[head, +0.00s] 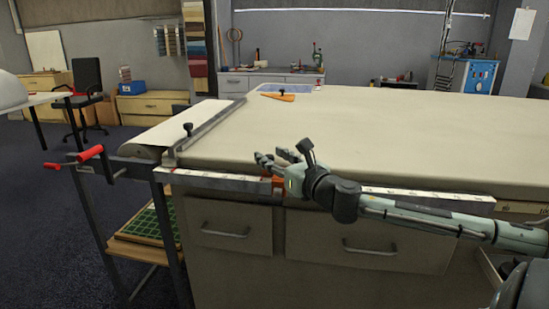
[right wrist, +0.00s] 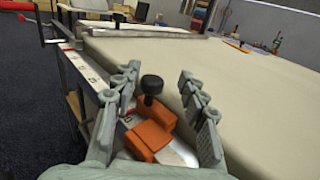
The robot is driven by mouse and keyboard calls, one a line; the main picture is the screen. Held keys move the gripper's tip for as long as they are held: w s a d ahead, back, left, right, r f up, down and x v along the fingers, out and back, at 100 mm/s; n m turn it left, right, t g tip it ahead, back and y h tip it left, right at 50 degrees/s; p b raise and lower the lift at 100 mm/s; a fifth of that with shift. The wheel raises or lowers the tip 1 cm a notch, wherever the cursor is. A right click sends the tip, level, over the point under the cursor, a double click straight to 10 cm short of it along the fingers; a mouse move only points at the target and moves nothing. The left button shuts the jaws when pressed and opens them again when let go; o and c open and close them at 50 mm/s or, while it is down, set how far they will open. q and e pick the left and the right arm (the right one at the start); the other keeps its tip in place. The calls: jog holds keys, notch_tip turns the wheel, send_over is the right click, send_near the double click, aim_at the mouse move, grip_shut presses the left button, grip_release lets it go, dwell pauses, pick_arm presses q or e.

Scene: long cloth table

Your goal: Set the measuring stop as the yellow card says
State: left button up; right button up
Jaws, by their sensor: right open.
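The measuring stop is an orange block (right wrist: 154,132) with a black knob (right wrist: 152,86), seated on the pale ruler rail (head: 215,178) along the table's front edge. In the head view a small orange part of the stop (head: 279,185) shows below my right gripper (head: 272,157). In the right wrist view my right gripper (right wrist: 158,76) is open, its fingers on either side of the stop and knob with gaps visible. Rail marks are too small to read surely. I cannot make out a yellow card. My left gripper is not in view.
A metal bar (head: 212,124) with a black knob crosses the table's left end. A red-handled crank (head: 90,153) sticks out beyond that end. An orange flat tool (head: 278,96) lies at the far edge. The pale cloth tabletop (head: 400,135) is mostly clear.

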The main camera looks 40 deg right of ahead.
jog(key=shift+s+a+f, duration=0.1)
jog(key=shift+s+a, duration=0.05)
jog(key=shift+s, duration=0.3)
jog(key=s, duration=1.1)
jog(key=shift+a, duration=0.3)
jog(key=shift+c, duration=0.5)
